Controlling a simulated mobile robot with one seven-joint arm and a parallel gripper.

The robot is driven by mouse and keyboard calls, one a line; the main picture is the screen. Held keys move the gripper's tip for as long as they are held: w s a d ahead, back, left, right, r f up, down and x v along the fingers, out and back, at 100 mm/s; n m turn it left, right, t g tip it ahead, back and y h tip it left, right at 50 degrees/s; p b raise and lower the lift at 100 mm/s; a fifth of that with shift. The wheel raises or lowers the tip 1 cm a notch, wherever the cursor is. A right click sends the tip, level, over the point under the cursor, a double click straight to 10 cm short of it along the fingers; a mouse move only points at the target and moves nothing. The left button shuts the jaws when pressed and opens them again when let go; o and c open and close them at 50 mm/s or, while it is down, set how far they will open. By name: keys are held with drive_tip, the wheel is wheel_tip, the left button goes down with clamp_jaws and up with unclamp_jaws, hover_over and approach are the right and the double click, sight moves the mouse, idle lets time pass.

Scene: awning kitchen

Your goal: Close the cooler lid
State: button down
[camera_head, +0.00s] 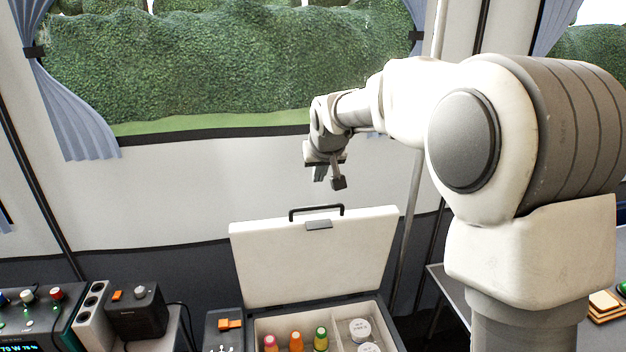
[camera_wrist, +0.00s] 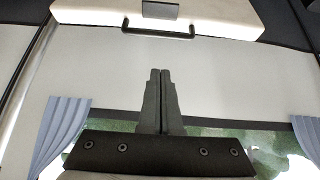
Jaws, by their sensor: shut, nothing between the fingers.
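The cooler (camera_head: 386,318) stands low in the head view with its white lid (camera_head: 315,262) swung up, roughly upright. A black handle (camera_head: 316,210) and a grey latch (camera_head: 319,225) sit at the lid's top edge. Bottles and white-lidded containers show inside the cooler. My gripper (camera_head: 330,181) hangs above the lid's top edge, apart from it, in front of the tent wall in the picture. In the wrist view the gripper (camera_wrist: 160,72) is shut and empty, its fingers pointing toward the lid (camera_wrist: 225,14) and its handle (camera_wrist: 158,32), with a gap between.
A dark box with orange switches (camera_head: 226,330) stands left of the cooler. Beyond it are a power strip (camera_head: 93,311) and a control unit (camera_head: 38,318). A grey table (camera_head: 452,290) with bread (camera_head: 606,304) is at the right. A pole (camera_head: 409,205) rises behind the lid's right side.

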drive_tip(key=w+a+f, duration=0.2)
drive_tip(key=w, duration=0.2)
drive_tip(key=p, duration=0.2)
hover_over(308, 215)
wheel_tip(308, 215, down, 8)
drive_tip(key=shift+f, duration=0.1)
drive_tip(key=shift+s+d+f, duration=0.2)
drive_tip(key=shift+s+f, duration=0.1)
drive_tip(key=shift+s, duration=0.35)
drive_tip(key=shift+s, duration=0.1)
